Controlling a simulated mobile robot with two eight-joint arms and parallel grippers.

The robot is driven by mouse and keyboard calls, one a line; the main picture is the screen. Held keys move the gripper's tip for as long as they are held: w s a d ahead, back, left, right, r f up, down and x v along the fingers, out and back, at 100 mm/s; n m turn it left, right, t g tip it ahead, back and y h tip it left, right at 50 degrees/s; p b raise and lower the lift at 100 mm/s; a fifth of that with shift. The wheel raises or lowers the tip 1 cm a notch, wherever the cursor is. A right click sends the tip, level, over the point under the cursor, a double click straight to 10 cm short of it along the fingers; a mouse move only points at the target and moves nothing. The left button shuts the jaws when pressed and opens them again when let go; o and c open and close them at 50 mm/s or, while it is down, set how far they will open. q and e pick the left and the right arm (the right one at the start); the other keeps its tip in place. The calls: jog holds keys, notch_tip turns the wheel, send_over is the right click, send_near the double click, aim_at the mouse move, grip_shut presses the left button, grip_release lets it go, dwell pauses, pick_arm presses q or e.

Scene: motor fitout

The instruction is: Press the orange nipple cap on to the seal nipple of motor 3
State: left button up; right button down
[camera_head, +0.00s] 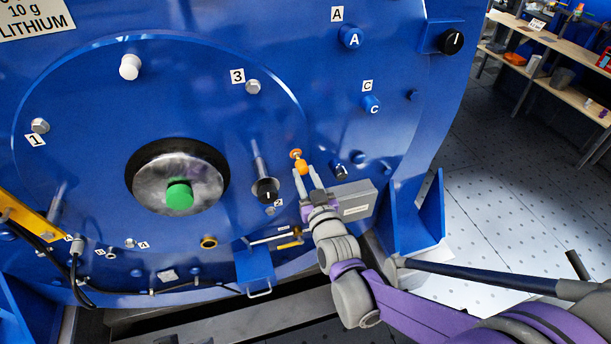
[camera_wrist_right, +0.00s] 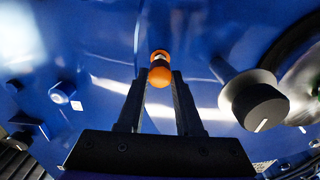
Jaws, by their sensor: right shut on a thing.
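My right gripper (camera_head: 304,178) reaches up to the blue motor face (camera_head: 215,65) and is shut on the orange nipple cap (camera_head: 302,167). In the right wrist view the cap (camera_wrist_right: 160,77) sits between the fingertips (camera_wrist_right: 161,84). Just beyond it is a short pale metal band, then a second orange piece (camera_wrist_right: 159,54) against the blue face, which also shows in the head view (camera_head: 295,153). These line up closely; I cannot tell whether the cap is seated on the nipple. My left gripper is not in view.
A black knob on a metal stem (camera_head: 265,188) stands out just left of my right gripper; it also shows in the wrist view (camera_wrist_right: 254,101). A black-capped fitting (camera_head: 340,170) is close on the right. A green-centred metal hub (camera_head: 179,194) is farther left. Shelves (camera_head: 555,60) stand behind right.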

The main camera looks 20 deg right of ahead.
aim_at(304, 172)
jog(key=shift+w, duration=1.6)
jog(key=shift+c, duration=2.4)
grip_release()
jog(key=s, duration=1)
jog(key=shift+s, duration=0.4)
jog(key=shift+d, duration=0.1)
jog(key=s+d+f+g+p, duration=0.1)
jog(key=s+g+p, duration=0.3)
jog(key=s, duration=0.5)
jog(key=s+d+f+g+p, duration=0.1)
jog(key=s+g+p, duration=0.3)
jog(key=s+g, duration=0.4)
jog(key=shift+s+d+g+h, duration=0.3)
jog(key=shift+s+d, duration=0.05)
jog(key=shift+s, duration=0.7)
